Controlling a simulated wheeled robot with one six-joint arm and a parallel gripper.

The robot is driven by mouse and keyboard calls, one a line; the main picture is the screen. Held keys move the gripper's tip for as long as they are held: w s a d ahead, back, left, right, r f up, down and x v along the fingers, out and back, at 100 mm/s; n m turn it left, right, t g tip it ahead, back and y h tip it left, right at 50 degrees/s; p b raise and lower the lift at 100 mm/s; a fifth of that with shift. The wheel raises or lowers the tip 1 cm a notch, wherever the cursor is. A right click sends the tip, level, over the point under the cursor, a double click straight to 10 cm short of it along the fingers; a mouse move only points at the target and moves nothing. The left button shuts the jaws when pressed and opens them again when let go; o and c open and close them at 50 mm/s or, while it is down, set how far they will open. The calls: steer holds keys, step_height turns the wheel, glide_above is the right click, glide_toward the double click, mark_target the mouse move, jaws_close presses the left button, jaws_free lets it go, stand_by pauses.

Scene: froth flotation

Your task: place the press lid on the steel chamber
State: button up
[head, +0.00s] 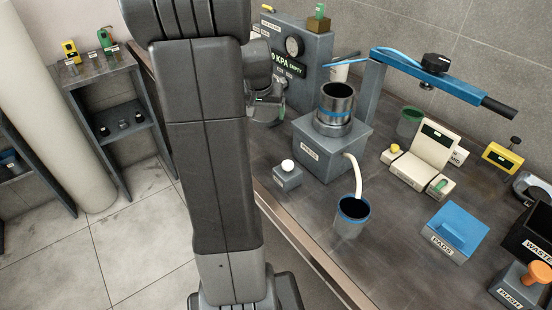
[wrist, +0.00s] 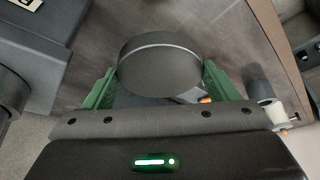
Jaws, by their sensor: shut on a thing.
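The press lid (wrist: 160,66) is a dark round disc with a thin light line across it. In the wrist view it sits between the two green fingers of my gripper (wrist: 159,76), which is shut on it. In the head view my gripper (head: 266,108) is mostly hidden behind my arm, low by the table's left edge, and the lid is hard to make out there. The steel chamber (head: 336,104) is an upright open metal cylinder with a blue band on a grey box. My gripper is left of the chamber and apart from it.
A gauge panel (head: 300,58) stands behind the chamber. A blue lever arm (head: 425,72) reaches over the table to its right. A white spout runs from the box to a blue-rimmed cup (head: 352,216). A small block with a white knob (head: 287,174) stands in front.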

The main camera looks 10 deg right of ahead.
mark_target(266, 144)
step_height(266, 144, down, 10)
steer(key=shift+r, duration=0.1)
stand_by(0.4)
steer(key=shift+f, duration=0.2)
steer(key=o, duration=1.2)
steer(key=shift+c, duration=0.2)
